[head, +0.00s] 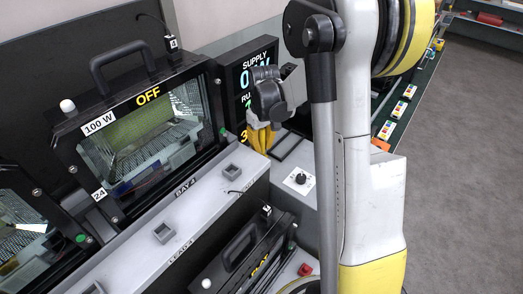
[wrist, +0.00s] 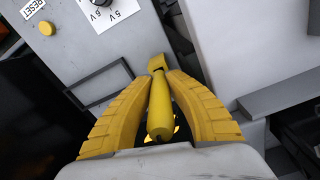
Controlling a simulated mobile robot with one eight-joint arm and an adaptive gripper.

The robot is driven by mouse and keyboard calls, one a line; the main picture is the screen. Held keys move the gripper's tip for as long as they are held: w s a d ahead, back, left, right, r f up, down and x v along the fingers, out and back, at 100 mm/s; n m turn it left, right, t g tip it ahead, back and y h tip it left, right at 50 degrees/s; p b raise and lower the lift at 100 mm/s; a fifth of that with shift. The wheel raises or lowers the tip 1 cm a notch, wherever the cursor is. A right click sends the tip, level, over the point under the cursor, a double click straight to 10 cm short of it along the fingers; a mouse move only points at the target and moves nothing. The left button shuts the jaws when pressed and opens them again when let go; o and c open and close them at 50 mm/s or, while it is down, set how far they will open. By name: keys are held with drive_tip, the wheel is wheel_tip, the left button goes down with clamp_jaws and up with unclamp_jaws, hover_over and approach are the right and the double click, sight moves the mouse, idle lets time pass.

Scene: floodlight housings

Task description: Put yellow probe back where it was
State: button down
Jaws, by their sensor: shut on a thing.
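The yellow probe (wrist: 159,108) is held between the two yellow ribbed fingers of my gripper (wrist: 157,82) in the wrist view. Its blocky end points away from the wrist, over a light grey surface; I cannot tell whether it touches. In the head view my gripper (head: 260,137) is beside the supply display, past the far end of the grey ledge, fingers pointing down. The probe cannot be told apart from the yellow fingers there. A black rectangular outline (head: 286,146) lies just right of the gripper; it also shows in the wrist view (wrist: 99,86).
The grey ledge (head: 205,198) carries small square holders (head: 231,171) and (head: 163,233). A floodlight housing (head: 148,135) marked OFF stands at left. The supply display (head: 249,80) is behind my gripper. A dial (head: 301,179) is to its right. My arm hides much of the right side.

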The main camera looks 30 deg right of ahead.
drive_tip(key=shift+f, duration=0.35)
drive_tip(key=shift+f, duration=0.1)
drive_tip(key=shift+f, duration=0.15)
drive_tip(key=c, duration=1.4)
unclamp_jaws()
drive_tip(key=shift+c, duration=0.2)
